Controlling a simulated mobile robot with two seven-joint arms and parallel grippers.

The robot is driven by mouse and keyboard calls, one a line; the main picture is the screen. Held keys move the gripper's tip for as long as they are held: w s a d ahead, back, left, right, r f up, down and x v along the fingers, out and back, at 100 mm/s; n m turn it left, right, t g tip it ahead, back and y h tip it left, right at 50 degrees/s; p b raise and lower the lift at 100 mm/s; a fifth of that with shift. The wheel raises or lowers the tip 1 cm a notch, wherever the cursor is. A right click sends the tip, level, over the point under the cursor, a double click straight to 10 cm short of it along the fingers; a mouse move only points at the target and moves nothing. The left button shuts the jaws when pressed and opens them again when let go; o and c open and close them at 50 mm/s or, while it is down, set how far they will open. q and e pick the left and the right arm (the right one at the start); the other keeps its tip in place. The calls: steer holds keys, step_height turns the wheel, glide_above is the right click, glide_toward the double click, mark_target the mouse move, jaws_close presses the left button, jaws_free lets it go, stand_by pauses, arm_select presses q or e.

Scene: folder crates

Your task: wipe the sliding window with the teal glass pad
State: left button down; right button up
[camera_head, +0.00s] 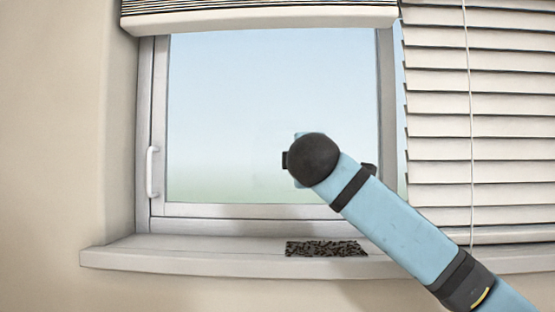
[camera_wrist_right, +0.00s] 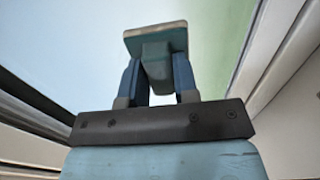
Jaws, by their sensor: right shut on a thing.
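The sliding window (camera_head: 270,100) has a pale frame, a white handle (camera_head: 152,172) on its left side and blue-to-green glass. My right arm reaches from the lower right to the lower right part of the glass. In the right wrist view my right gripper (camera_wrist_right: 158,78) is shut on the grip block of the teal glass pad (camera_wrist_right: 155,40). The pad's flat plate points towards the glass; I cannot tell whether it touches. In the head view my own wrist hides most of the gripper and pad. My left gripper is not in view.
A raised blind (camera_head: 260,18) hangs over the window top. A lowered slatted blind (camera_head: 437,110) with a cord covers the right side. A dark textured mat (camera_head: 326,249) lies on the window sill (camera_head: 190,262) below my wrist. The glass to the left is unobstructed.

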steer(key=a+p, duration=0.1)
steer(key=a, duration=0.3)
steer(key=shift+a, duration=0.35)
steer(key=shift+s, duration=0.7)
steer(key=shift+d, duration=0.1)
